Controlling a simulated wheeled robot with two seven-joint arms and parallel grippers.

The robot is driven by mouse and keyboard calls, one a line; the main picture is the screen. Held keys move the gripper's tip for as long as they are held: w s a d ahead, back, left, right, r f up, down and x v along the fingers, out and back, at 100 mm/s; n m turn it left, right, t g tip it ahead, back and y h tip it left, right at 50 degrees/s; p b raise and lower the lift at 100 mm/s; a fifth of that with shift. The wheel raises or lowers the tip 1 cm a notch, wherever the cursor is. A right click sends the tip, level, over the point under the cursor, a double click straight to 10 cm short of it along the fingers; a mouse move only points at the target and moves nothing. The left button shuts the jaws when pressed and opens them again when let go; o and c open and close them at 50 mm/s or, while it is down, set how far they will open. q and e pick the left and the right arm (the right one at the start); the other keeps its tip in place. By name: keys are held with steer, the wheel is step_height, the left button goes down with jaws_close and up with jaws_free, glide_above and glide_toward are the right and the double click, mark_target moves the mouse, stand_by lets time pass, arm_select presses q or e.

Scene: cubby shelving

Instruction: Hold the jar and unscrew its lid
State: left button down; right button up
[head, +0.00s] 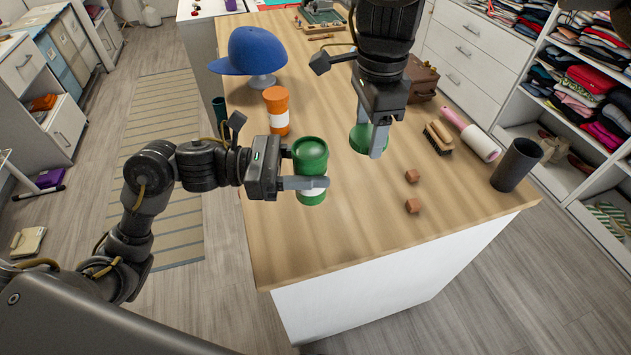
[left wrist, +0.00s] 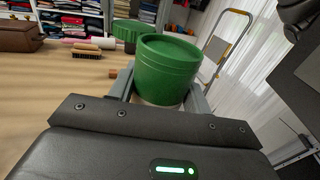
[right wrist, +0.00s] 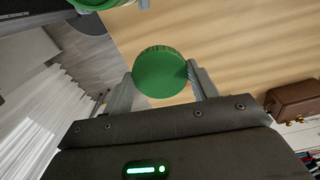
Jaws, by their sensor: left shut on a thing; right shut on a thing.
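A green jar (head: 310,155) with a white band is upright in my left gripper (head: 312,183), whose fingers are shut on its sides. It fills the middle of the left wrist view (left wrist: 168,70). My right gripper (head: 370,132) points down and is shut on a round green lid (head: 357,140). In the right wrist view the lid (right wrist: 160,72) sits between the two fingertips. The lid is apart from the jar, off to its right in the head view; the left wrist view also shows it (left wrist: 130,32).
An orange and white jar (head: 277,112) and a blue cap on a stand (head: 255,52) are on the wooden table (head: 350,230). Brush (head: 438,137), lint roller (head: 470,135), dark cup (head: 516,165) and two small brown blocks (head: 412,176) are at right. The front of the tabletop is clear.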

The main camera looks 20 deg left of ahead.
steer(key=shift+r+p, duration=0.35)
steer(key=shift+r, duration=0.25)
steer(key=shift+s+r, duration=0.1)
steer(key=shift+r, duration=0.15)
arm_select(q)
steer(key=w+f, duration=0.1)
steer(key=f, duration=0.1)
steer(key=w+f+p, duration=0.1)
steer(key=w+f, duration=0.1)
steer(key=f, duration=0.1)
steer(key=w+a+f, duration=0.1)
steer(key=w+f, duration=0.1)
steer(key=f, duration=0.1)
steer(key=shift+w+f+p, duration=0.15)
steer(key=shift+f+p, duration=0.1)
steer(key=shift+p, duration=0.1)
arm_select(e)
steer(key=shift+r, duration=0.55)
arm_select(q)
steer(key=shift+f, duration=0.35)
